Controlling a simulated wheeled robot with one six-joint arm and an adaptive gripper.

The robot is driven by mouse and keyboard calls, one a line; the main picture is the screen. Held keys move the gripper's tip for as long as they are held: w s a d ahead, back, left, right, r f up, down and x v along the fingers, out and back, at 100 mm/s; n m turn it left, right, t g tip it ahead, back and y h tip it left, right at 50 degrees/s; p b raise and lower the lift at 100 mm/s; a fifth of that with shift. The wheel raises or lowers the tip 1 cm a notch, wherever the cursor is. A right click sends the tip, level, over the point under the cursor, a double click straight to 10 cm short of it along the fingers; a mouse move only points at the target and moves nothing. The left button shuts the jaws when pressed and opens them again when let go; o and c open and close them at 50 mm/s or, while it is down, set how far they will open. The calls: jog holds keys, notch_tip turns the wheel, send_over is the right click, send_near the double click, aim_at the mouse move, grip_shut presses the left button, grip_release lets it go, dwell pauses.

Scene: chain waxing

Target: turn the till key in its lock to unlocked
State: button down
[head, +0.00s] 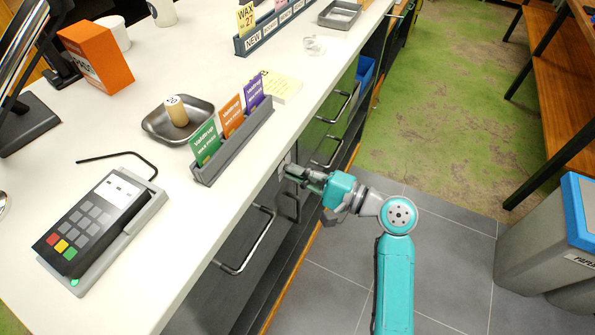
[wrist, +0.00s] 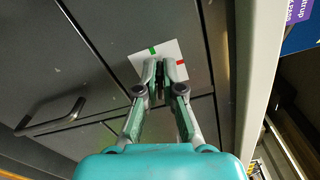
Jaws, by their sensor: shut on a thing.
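My gripper (wrist: 160,66) is at a dark drawer front below the counter, its two fingers close together on the till key (wrist: 160,78). Only a thin dark bit of the key shows between the fingers. Behind the fingertips is a white lock plate (wrist: 142,63) with a green mark (wrist: 152,50) at its top and a red mark (wrist: 180,62) at its right. The fingers hide the keyhole, and I cannot tell which mark the key points to. In the head view my gripper (head: 302,175) reaches the counter's front face; the key and plate are not clear there.
The white counter (head: 230,215) overhangs the drawers, its edge close to my gripper. Drawer handles stick out nearby, one (head: 250,243) nearer and one (head: 330,150) beyond. A card rack (head: 235,145) stands above on the counter. A grey bin (head: 545,235) is at the right; the floor between is clear.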

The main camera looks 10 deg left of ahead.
jog(key=shift+s+f+n, duration=0.1)
jog(key=shift+f+n, duration=0.1)
jog(key=shift+n, duration=1.6)
jog(key=c, duration=1.3)
grip_release()
jog(key=shift+d, duration=0.1)
jog(key=v, duration=1.1)
jog(key=shift+s+d, duration=0.1)
jog(key=shift+d, duration=0.3)
